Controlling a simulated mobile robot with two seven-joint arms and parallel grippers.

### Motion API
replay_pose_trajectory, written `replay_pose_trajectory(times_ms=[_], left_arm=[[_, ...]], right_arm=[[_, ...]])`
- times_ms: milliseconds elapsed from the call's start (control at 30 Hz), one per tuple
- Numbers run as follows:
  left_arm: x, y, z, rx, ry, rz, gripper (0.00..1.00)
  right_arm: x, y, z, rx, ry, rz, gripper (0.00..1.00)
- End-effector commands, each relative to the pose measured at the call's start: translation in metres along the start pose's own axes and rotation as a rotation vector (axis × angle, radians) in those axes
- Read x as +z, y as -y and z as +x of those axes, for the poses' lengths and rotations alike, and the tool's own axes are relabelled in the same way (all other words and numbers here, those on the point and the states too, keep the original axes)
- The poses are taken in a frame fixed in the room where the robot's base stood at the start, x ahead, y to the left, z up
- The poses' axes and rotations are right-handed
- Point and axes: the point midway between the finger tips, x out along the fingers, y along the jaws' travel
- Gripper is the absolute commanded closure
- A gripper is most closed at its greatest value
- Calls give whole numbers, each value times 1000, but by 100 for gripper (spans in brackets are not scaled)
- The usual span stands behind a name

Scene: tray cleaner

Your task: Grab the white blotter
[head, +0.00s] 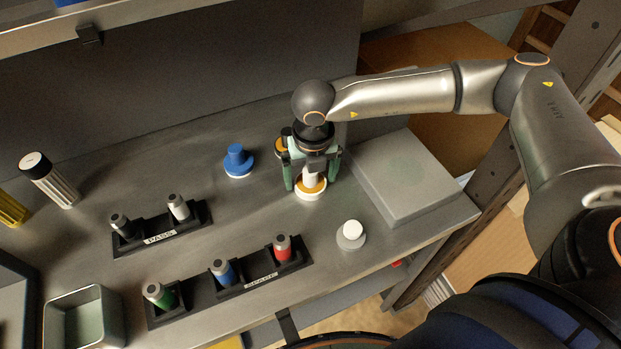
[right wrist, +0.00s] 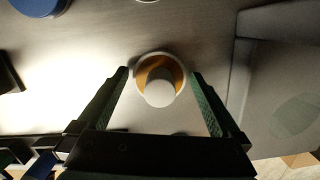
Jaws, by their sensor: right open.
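A blotter with a white knob (head: 311,179), an orange disc and a white base stands upright on the grey metal worktop. My right gripper (head: 311,178) is open above it, its two dark green fingers reaching down on either side. In the right wrist view the same white-knobbed blotter (right wrist: 159,86) shows between and just beyond the open fingertips (right wrist: 160,88), with clear gaps. Another white-knobbed blotter (head: 350,233) on a grey-white base stands nearer the front edge, apart from the gripper. My left gripper is not in view.
A blue blotter (head: 238,161) stands to the left, and an orange-topped one (head: 282,147) is partly hidden behind my gripper. A grey block (head: 400,178) lies close on the right. Black racks (head: 160,238) with several small cylinders stand at the front left.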

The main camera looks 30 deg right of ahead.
Motion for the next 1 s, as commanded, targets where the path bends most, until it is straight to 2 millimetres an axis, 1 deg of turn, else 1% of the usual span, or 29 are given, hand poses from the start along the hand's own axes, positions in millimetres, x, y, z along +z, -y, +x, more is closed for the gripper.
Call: replay_pose_trajectory(times_ms=[233,867,900,1000], left_arm=[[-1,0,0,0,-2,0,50],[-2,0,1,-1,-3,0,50],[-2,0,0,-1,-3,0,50],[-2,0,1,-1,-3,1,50]], right_arm=[[0,0,3,0,0,-1,0],[0,0,2,0,0,-1,71],[0,0,2,0,0,-1,74],[0,0,2,0,0,0,74]])
